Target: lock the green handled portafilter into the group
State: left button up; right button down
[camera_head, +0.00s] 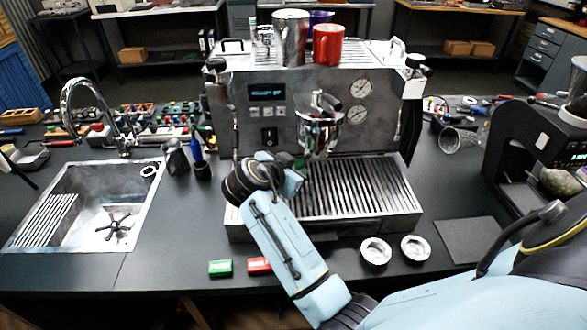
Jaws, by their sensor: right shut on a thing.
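The espresso machine (290,100) stands on the dark counter, with its chrome group (320,130) at the middle of its front. My right gripper (297,172) is in front of the machine, just below and left of the group, above the drip tray (365,195). It is shut on the portafilter's green handle (300,163), of which only a small green part shows. The gripper and wrist hide most of the handle. I cannot tell whether the portafilter's head is seated in the group or just below it. My left gripper is not in view.
A sink (85,205) with a tall faucet is at the left. A metal pitcher (176,160) stands left of the machine. A green box (220,268), a red box (259,265) and two metal baskets (376,251) lie along the front. A grinder (535,140) is at the right.

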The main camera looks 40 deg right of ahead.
jog(key=shift+r+p, duration=0.9)
jog(key=shift+r, duration=0.65)
dwell(3.5)
jog(key=shift+s+d+r+n+t+y+p, duration=0.1)
jog(key=shift+s+d+n+t+y+p, duration=0.1)
jog(key=shift+s+n+t+p, duration=0.25)
jog(key=shift+s+d+n+t+y+p, duration=0.15)
jog(key=shift+n+t+y+p, duration=0.1)
jog(key=shift+p, duration=0.3)
jog(key=shift+s+d+n+t+y+p, duration=0.7)
jog(key=shift+n+t+y, duration=0.2)
jog(key=shift+n, duration=0.35)
jog(key=shift+s+d+n+t+y+p, duration=0.6)
jog(key=shift+s+n+t+y+p, duration=0.15)
jog(key=shift+n+y, duration=0.35)
jog(key=shift+s+d+n+t+y+p, duration=0.65)
jog(key=shift+s+n+t+y+p, duration=0.15)
jog(key=shift+n, duration=0.55)
jog(key=c, duration=1)
grip_release()
jog(key=shift+c, duration=0.2)
